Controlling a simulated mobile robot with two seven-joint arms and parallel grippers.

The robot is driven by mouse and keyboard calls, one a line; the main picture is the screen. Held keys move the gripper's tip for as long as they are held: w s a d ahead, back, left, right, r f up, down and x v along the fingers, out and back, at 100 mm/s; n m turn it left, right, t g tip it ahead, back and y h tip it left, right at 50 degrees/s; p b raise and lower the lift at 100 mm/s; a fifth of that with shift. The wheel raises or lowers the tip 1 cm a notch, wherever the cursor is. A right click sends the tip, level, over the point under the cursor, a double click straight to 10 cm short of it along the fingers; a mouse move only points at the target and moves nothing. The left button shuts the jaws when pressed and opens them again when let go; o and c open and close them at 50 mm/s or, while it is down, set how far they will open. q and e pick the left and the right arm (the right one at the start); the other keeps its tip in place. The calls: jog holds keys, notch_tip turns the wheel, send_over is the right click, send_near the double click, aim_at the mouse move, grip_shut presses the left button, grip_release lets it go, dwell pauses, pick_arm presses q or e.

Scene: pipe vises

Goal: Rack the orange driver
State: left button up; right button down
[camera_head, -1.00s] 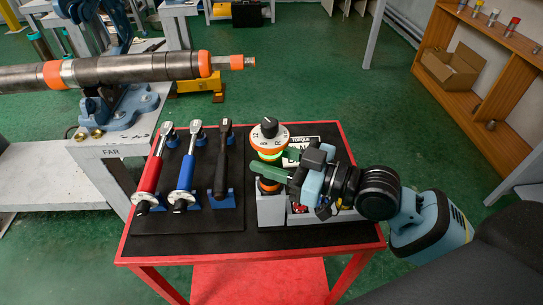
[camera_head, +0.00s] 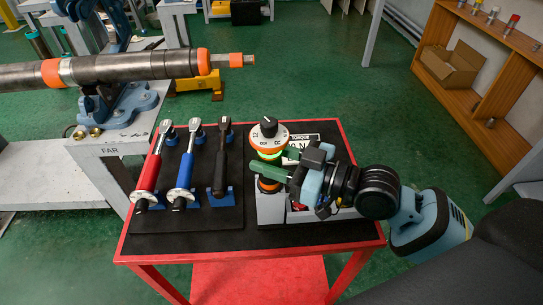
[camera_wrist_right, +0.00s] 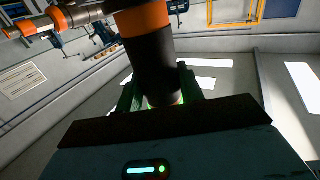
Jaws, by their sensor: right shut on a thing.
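The orange driver (camera_head: 268,146) stands upright at the left end of a grey holder (camera_head: 271,211) on the cart. It has orange and black bands, a green glowing ring and a pale numbered dial on top. My right gripper (camera_head: 270,163) reaches in from the right, its green fingers shut around the driver's body below the ring. In the right wrist view, the driver's black body and orange band (camera_wrist_right: 143,20) rise between the fingers (camera_wrist_right: 160,92). The driver's foot is partly hidden, so I cannot tell how it sits in the holder. My left gripper is not in view.
Red, blue and black ratchet wrenches (camera_head: 185,170) lie in blue cradles on the dark mat left of the driver. A torque label (camera_head: 303,141) stands behind my right gripper. A bench with a clamped pipe (camera_head: 130,68) is at the left. The cart's front edge is clear.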

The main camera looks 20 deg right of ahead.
jog(key=shift+f, duration=0.15)
jog(key=c, duration=0.8)
grip_release()
jog(key=shift+f, duration=0.1)
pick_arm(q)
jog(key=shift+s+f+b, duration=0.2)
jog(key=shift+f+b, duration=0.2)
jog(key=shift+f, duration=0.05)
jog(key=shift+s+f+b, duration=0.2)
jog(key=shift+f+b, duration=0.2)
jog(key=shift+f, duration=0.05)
pick_arm(e)
jog(key=v, duration=0.7)
jog(key=shift+s+d, duration=0.25)
jog(key=shift+s, duration=0.05)
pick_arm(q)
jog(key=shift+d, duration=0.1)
